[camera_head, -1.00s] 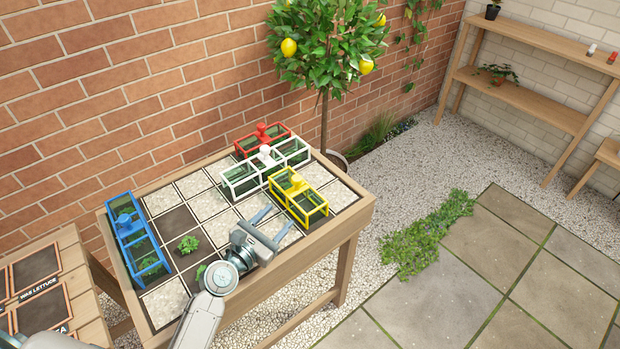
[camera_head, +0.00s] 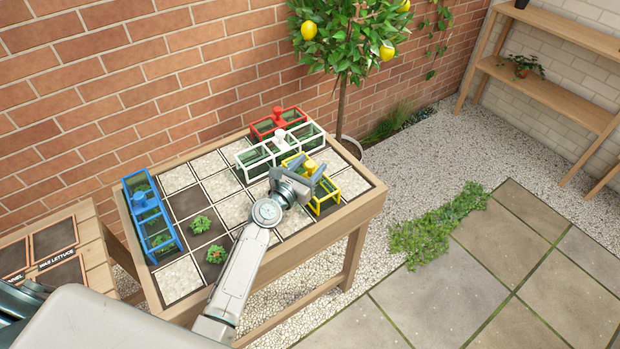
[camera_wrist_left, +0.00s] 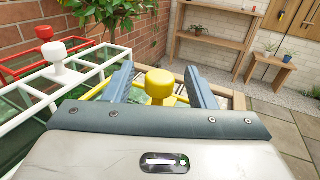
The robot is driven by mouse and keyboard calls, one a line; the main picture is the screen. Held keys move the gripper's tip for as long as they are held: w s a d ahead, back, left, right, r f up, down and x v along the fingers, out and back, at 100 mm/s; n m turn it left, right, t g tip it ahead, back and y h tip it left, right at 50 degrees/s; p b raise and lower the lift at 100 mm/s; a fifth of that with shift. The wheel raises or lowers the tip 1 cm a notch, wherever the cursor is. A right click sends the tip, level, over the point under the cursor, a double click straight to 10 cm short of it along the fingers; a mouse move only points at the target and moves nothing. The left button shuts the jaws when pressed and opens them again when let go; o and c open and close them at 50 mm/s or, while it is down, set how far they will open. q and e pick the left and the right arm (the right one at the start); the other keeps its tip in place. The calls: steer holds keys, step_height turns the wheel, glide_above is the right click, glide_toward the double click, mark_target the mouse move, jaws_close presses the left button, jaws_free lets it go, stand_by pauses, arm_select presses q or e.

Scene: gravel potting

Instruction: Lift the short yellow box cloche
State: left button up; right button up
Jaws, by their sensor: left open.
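The short yellow box cloche (camera_head: 327,206) stands on the gridded planting table at its right end, partly hidden behind my left gripper. Its yellow knob (camera_wrist_left: 160,83) shows in the left wrist view between the two fingers. My left gripper (camera_head: 313,172) is open, with its fingers on either side of the knob. I cannot tell whether either finger touches it. My right gripper is not identifiable in these frames.
A white box cloche (camera_head: 255,155) stands close beside the yellow one, with a red cloche (camera_head: 264,127) behind it. A blue cloche (camera_head: 133,185) stands at the table's left end. Several gravel squares (camera_head: 182,279) and small plants (camera_head: 201,224) fill the table.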

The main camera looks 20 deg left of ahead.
arm_select(q)
steer(key=shift+w+d+f, duration=0.1)
steer(key=shift+w, duration=0.25)
steer(key=shift+s, duration=0.1)
steer(key=shift+c, duration=0.9)
jaws_close()
